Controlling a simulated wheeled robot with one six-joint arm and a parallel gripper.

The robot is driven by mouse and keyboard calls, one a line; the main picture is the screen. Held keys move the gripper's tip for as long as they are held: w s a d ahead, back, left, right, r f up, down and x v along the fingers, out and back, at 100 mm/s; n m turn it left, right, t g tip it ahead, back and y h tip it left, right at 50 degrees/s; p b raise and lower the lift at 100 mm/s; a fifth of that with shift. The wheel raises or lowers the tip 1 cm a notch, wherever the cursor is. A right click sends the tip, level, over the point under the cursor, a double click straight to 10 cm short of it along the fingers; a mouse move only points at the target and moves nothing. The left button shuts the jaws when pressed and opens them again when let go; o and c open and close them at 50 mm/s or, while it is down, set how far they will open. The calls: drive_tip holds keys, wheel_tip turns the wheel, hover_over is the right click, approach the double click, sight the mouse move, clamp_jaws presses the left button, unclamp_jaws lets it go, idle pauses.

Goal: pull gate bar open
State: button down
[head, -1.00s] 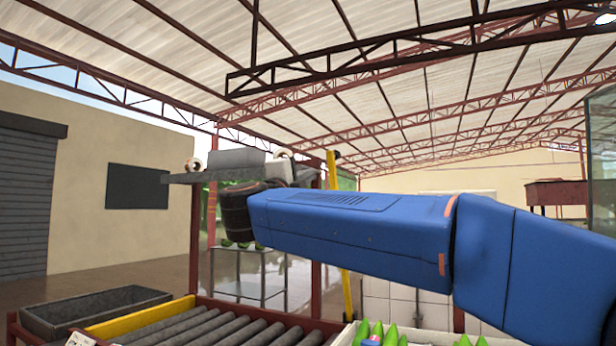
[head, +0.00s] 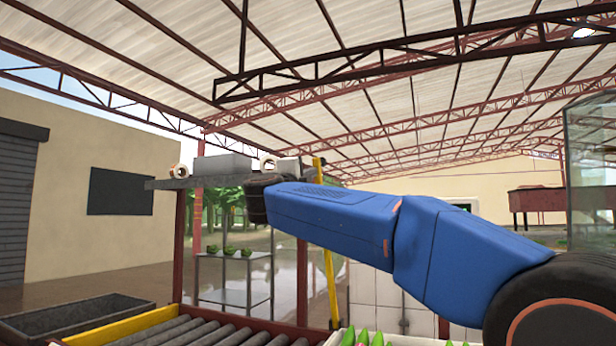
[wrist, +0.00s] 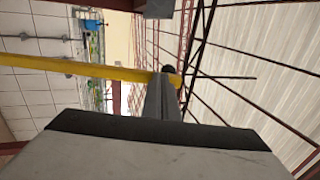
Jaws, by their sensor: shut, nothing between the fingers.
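The gate bar appears to be the long yellow bar (head: 328,250), slightly tilted from upright, to the right of my dark wrist in the head view. In the wrist view the yellow bar (wrist: 80,69) runs across from the left edge and ends near the centre, by a dark knob. My gripper (wrist: 163,82) is shut and empty, with its grey fingers overlapping the bar's end in that view. I cannot tell whether they touch it.
A grey shelf (head: 160,184) with boxes and rolls is close above my wrist. A metal rack (head: 222,258) with green produce stands behind. A roller conveyor (head: 190,335), dark bins (head: 75,312) and a crate with green items (head: 365,337) are low in front.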

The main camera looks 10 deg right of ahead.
drive_tip(key=x, duration=1.4)
drive_tip(key=shift+f, duration=0.15)
